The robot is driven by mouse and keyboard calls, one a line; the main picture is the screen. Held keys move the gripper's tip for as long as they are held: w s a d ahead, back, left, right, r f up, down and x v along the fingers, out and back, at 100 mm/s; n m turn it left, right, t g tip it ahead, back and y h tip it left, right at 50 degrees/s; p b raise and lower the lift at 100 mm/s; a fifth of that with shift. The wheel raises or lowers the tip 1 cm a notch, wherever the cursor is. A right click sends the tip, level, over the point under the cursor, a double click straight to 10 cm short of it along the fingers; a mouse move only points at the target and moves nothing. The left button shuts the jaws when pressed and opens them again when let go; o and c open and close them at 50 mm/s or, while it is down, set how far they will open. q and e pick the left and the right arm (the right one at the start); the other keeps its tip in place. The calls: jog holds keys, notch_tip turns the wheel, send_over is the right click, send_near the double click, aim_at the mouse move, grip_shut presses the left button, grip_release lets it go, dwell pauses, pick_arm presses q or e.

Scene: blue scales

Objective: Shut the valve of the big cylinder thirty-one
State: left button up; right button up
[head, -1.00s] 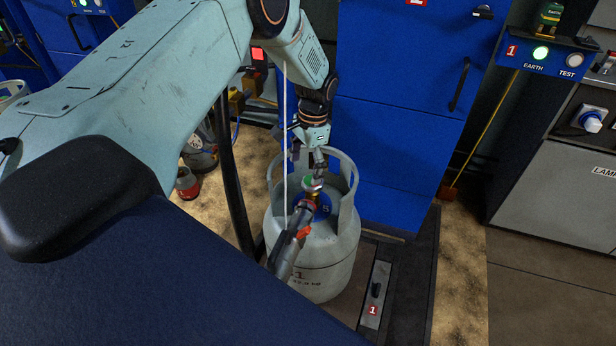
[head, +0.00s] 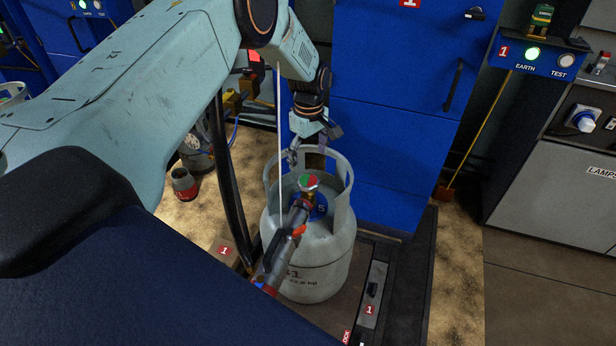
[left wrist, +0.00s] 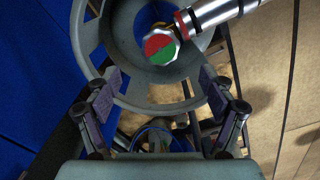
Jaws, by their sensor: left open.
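The big grey cylinder (head: 312,262) stands upright on the scale, with "31" partly readable on its side. A collar with openings rings its top. Its valve knob (head: 308,182), red and green on top, sits inside the collar; it also shows in the left wrist view (left wrist: 161,46). A filling head with a hose (head: 287,240) is on the valve, coming from the lower left. My left gripper (head: 312,150) is open and empty at the far side of the collar, behind the knob. In the left wrist view its fingers (left wrist: 160,100) are spread, with the knob ahead of them. My right gripper is not in view.
A blue cabinet (head: 390,130) stands close behind the cylinder. A scale pedal plate marked 1 (head: 372,300) lies at its right. A small red canister (head: 184,184) stands on the floor at the left. A thin pale line hangs in front of the collar.

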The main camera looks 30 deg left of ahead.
aim_at(309, 181)
pick_arm(q)
notch_tip(309, 181, down, 8)
jog(key=b, duration=0.2)
jog(key=shift+r+b, duration=0.2)
jog(key=shift+b, duration=0.2)
jog(key=shift+c, duration=0.2)
jog(key=c, duration=1.1)
